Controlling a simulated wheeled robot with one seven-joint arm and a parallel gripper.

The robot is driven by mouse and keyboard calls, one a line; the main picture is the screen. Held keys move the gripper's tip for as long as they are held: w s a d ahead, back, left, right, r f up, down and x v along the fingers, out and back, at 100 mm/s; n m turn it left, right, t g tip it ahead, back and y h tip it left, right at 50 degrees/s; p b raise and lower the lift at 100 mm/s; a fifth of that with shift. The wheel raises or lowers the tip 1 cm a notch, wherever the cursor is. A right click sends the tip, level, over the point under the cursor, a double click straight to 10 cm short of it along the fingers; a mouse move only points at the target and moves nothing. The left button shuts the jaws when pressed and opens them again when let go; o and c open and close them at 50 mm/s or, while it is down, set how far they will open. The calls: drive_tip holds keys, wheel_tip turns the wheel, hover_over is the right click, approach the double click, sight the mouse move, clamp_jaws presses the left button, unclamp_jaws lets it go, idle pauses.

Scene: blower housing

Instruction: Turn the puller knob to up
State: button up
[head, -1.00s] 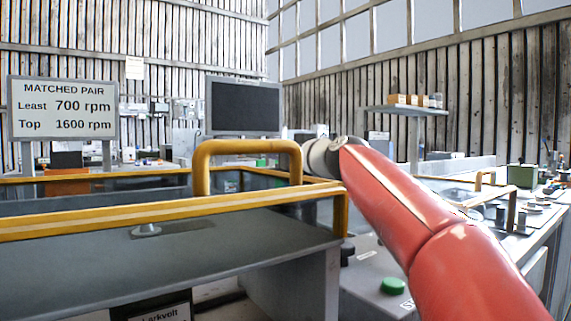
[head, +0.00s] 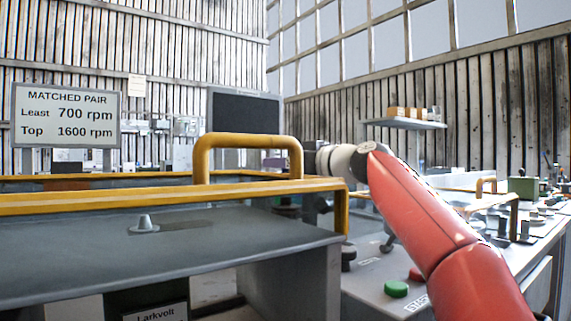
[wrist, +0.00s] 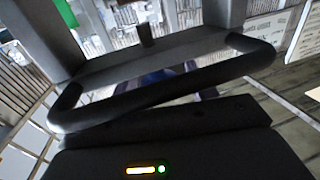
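I cannot tell for certain which control is the puller knob. A small dark knob (head: 348,257) stands on the grey control panel (head: 375,280), just right of the yellow-railed guard. A small lever-like control (head: 389,243) is beyond it, partly behind my red arm. The panel labels near them are too small to read. My arm reaches in from the lower right, and its pale wrist is behind the end of the yellow handle. My gripper's fingers are hidden there.
A green button (head: 396,289) and a red button (head: 416,273) are on the panel by a START label. The yellow handle (head: 250,143) and rail (head: 150,199) stand left of my arm. A sign (head: 66,115) reads Least 700 rpm, Top 1600 rpm. Benches extend right.

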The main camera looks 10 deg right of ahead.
drive_tip(key=b+v, duration=0.4)
drive_tip(key=v, duration=0.4)
idle(0.4)
